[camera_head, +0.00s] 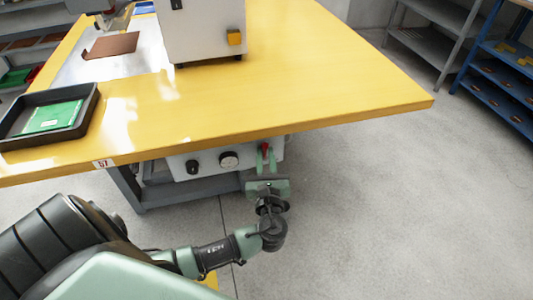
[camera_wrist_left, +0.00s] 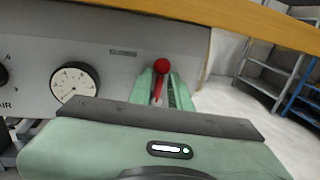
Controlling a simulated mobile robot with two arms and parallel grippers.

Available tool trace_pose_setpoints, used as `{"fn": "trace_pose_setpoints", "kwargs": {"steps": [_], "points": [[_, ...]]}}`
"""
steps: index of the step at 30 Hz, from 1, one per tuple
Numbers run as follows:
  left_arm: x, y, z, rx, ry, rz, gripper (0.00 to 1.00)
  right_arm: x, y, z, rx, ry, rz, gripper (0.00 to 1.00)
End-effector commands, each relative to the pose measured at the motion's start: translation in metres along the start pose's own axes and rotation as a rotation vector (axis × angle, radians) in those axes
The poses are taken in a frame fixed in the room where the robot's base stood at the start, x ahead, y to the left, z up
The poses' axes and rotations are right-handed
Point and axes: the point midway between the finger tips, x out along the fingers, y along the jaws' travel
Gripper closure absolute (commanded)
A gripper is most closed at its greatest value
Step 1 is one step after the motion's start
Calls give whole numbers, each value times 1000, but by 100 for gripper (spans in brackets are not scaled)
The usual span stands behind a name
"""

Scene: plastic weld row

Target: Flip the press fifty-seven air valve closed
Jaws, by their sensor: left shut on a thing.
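The air valve's red lever (camera_wrist_left: 161,66) with a round red knob shows on the right part of the grey control panel (camera_wrist_left: 60,45), under the yellow table edge. It also shows small in the head view (camera_head: 266,148). My left gripper (camera_wrist_left: 163,80) has its green fingers around the lever, shut on it just below the knob. In the head view my left gripper (camera_head: 266,160) reaches up to the panel from below. The fingers hide part of the lever and its base. The label "57" (camera_head: 104,163) is on the table edge. My right gripper is in neither view.
A round gauge (camera_wrist_left: 75,83) and a black knob (camera_head: 192,167) are on the panel, left of the lever. The yellow table (camera_head: 330,80) overhangs the panel. A black tray (camera_head: 85,97) and a white press (camera_head: 203,35) stand on it. Floor to the right is clear.

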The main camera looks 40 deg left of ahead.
Motion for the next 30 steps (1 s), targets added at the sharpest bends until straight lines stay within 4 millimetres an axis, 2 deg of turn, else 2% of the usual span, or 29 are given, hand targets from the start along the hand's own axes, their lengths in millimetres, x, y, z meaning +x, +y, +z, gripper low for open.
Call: {"fn": "trace_pose_setpoints", "kwargs": {"steps": [8,9,10,20,23,30], "points": [[-1,0,-1,-5,-1,1,100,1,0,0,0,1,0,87],[-1,0,-1,-4,-1,1,70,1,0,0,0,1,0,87],[-1,0,-1,-4,-1,1,67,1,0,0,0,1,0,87],[-2,0,0,-4,-1,0,67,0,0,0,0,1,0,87],[-11,0,0,-4,1,-1,67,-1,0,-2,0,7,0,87],[-52,0,0,-5,3,0,67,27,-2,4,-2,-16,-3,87]]}}
